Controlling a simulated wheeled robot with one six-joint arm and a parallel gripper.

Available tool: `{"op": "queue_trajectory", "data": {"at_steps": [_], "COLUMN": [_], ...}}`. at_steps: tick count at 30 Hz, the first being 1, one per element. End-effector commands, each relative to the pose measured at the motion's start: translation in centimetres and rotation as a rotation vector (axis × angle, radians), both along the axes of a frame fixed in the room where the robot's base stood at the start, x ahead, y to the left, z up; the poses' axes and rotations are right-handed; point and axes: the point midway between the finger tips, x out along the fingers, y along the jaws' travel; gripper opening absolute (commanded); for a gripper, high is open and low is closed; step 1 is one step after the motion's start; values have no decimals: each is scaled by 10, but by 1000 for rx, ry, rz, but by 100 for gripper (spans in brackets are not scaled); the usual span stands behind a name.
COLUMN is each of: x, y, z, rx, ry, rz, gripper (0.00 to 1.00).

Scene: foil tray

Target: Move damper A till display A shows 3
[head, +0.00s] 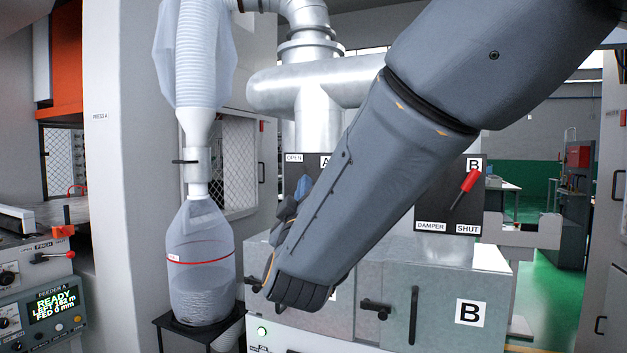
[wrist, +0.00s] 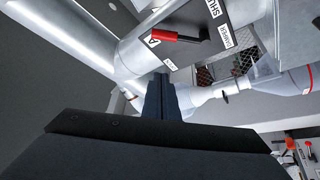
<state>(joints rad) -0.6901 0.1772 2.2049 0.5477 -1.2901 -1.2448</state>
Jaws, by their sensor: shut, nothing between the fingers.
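Damper A's dark panel (head: 296,170) shows in the head view with its OPEN label, but my arm hides most of it. In the wrist view, damper A's red-gripped handle (wrist: 165,37) is plain, with its dark lever running right toward the DAMPER and SHUT labels. The OPEN label lies below the red grip there. My gripper (wrist: 160,80) is shut and empty. Its blue fingers sit below the red grip in the wrist view and appear apart from it. In the head view the gripper (head: 302,188) is partly hidden by my arm. I see no display A reading.
Damper B's panel (head: 437,213) with a red handle (head: 469,181) stands right of my arm. Feeder A's screen (head: 52,304) reads READY. Metal ducts (head: 305,90) run behind.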

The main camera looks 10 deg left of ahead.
Motion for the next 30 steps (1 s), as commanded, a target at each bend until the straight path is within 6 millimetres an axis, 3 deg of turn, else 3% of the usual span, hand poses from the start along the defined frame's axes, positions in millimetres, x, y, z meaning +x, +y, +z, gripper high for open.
{"op": "queue_trajectory", "data": {"at_steps": [17, 23, 30], "x": [89, 89, 89], "y": [10, -9, -18], "z": [36, 16, 7], "rx": [1, 0, 2], "ry": [1, 4, 2], "rz": [-2, -2, 1], "gripper": [0, 0, 0]}}
